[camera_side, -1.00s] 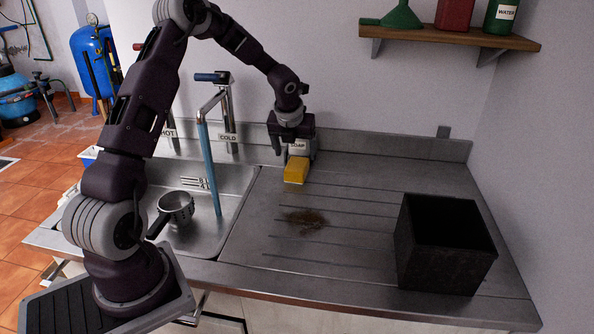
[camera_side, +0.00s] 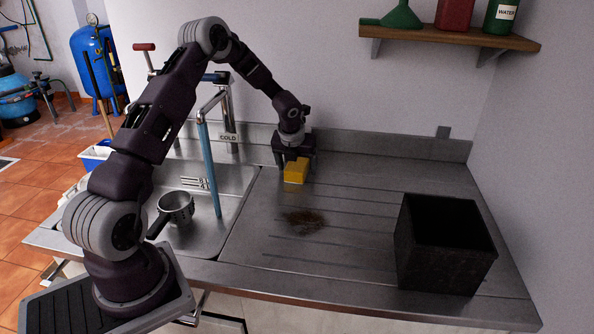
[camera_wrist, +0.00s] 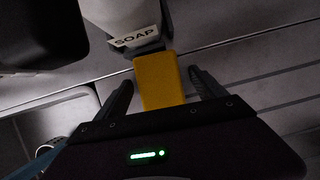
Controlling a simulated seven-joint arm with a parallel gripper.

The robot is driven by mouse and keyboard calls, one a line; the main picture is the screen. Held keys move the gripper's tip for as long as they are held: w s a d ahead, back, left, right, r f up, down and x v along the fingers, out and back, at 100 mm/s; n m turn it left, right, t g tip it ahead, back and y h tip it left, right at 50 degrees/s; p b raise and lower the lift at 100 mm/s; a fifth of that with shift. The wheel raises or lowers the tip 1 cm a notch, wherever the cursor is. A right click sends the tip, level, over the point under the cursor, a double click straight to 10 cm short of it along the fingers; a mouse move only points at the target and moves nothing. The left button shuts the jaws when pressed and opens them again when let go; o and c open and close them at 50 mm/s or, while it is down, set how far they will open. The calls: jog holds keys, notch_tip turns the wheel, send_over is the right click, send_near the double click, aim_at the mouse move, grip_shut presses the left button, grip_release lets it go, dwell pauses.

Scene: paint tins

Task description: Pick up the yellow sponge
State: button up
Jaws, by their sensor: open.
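The yellow sponge (camera_side: 296,174) is a small block on the steel drainboard near the back wall. In the wrist view the sponge (camera_wrist: 159,80) lies between the two fingers of my gripper (camera_wrist: 160,88), with a gap visible on each side. My gripper (camera_side: 293,160) is low over the sponge in the side view, fingers open. The sponge's near end is hidden by the gripper body in the wrist view.
A white soap container (camera_wrist: 125,30) labelled SOAP stands right behind the sponge. The sink (camera_side: 200,186) holds a metal pan (camera_side: 176,207). A black open box (camera_side: 445,262) stands at right. A brown stain (camera_side: 305,221) marks the drainboard.

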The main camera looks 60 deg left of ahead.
aim_at(297, 165)
jog(key=shift+f, duration=0.1)
jog(key=c, duration=1.4)
jog(key=shift+r, duration=0.3)
jog(key=shift+c, duration=0.2)
notch_tip(297, 165, up, 7)
jog(key=shift+s+d+f, duration=0.1)
jog(key=shift+f, duration=0.1)
jog(key=s+d, duration=1.4)
jog(key=shift+r, duration=0.15)
